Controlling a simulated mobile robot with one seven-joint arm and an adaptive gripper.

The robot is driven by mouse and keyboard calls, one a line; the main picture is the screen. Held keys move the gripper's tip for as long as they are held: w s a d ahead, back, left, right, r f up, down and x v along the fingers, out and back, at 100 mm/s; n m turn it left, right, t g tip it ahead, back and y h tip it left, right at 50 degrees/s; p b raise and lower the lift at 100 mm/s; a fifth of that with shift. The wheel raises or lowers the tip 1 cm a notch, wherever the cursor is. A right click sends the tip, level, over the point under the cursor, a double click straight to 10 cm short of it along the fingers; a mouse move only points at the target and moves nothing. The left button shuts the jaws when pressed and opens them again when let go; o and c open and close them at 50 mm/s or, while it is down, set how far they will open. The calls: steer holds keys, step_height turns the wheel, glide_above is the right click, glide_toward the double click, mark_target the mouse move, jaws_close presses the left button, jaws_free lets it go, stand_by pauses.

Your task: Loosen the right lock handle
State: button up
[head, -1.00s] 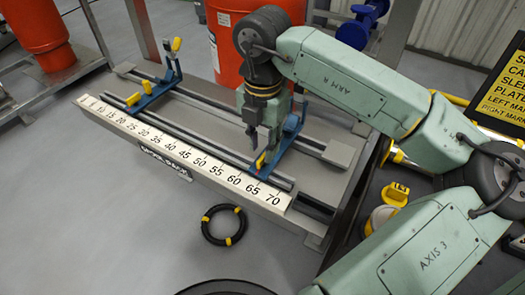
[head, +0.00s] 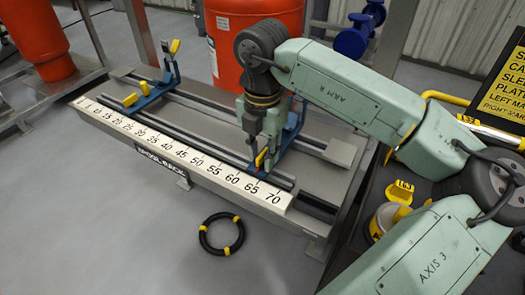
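The right lock handle (head: 261,158) is a small yellow lever at the front of the right blue carriage (head: 285,142), near 60–65 on the scale. My gripper (head: 258,145) points down just above and beside this handle, in front of the carriage. The fingertips look very close to the lever. I cannot tell whether they touch it or how far apart they are. My gripper and wrist hide part of the right carriage. The left blue carriage (head: 150,93), with its own yellow handle (head: 130,100), sits near the low end of the scale.
The rails run along a grey bench (head: 185,125) with a white numbered scale (head: 180,148) on its front edge. An orange drum (head: 225,55) stands behind it. A black ring with yellow bands (head: 203,240) lies on the floor in front. Yellow-topped items (head: 400,192) stand at right.

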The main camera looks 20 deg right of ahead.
jaws_close()
